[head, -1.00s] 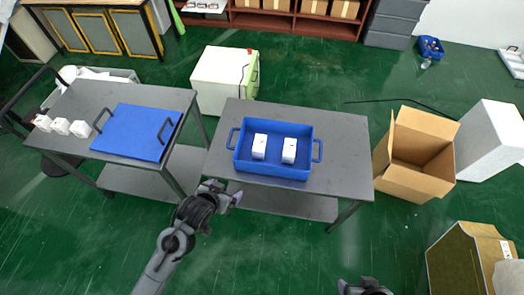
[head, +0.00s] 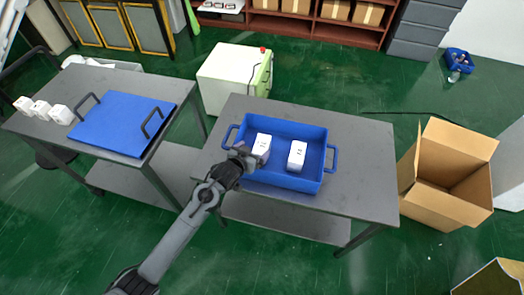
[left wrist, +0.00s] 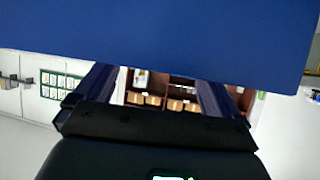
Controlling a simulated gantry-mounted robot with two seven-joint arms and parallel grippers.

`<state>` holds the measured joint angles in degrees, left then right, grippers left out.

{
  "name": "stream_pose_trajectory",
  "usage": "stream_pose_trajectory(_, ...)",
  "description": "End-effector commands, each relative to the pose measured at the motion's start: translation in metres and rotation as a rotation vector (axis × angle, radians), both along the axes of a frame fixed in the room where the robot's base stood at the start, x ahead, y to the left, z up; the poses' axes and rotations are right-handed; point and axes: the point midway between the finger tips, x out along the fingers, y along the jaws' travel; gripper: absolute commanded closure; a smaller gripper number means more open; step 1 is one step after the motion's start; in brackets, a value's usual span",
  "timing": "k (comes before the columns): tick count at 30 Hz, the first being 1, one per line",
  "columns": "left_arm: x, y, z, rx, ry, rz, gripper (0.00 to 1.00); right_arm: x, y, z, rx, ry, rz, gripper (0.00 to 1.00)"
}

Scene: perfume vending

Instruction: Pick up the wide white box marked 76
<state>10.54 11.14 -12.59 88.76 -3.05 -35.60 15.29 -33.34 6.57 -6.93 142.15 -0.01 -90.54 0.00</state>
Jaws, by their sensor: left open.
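Two white boxes stand in the blue tray (head: 308,187) on the right table: a left one (head: 264,144) and a right one (head: 297,155). Their small dark markings are too small to read, so I cannot tell which is marked 76. My left gripper (head: 243,154) is open at the tray's left front edge, close to the left box; the head view does not show whether it touches. In the left wrist view its fingers (left wrist: 152,88) are apart, with the blue tray (left wrist: 160,35) filling the top and no box visible. My right gripper is out of view.
Three more white boxes (head: 41,109) stand on the left table, beside a blue panel (head: 120,122) with two dark handles. The right table (head: 362,175) has free room right of the tray. An open cardboard box (head: 445,180) stands on the floor at right.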

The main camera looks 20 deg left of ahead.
Motion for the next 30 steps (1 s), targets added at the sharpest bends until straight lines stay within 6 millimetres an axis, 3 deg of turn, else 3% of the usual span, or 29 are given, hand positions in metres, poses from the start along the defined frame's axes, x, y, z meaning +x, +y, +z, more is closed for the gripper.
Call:
stream_pose_trajectory(8, 0.014, -0.003, -0.009, 0.0, 0.0, 0.0, 0.03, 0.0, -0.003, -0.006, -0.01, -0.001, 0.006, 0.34)
stream_pose_trajectory(18, 0.047, -0.01, -0.031, 0.0, 0.0, 0.0, 0.03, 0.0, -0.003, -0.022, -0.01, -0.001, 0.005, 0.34)
stream_pose_trajectory(29, 0.053, -0.011, -0.033, 0.001, 0.001, 0.0, 0.03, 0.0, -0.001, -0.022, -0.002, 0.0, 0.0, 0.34)
stream_pose_trajectory(30, 0.053, -0.01, -0.033, 0.001, 0.001, 0.0, 0.09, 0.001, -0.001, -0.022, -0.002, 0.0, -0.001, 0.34)
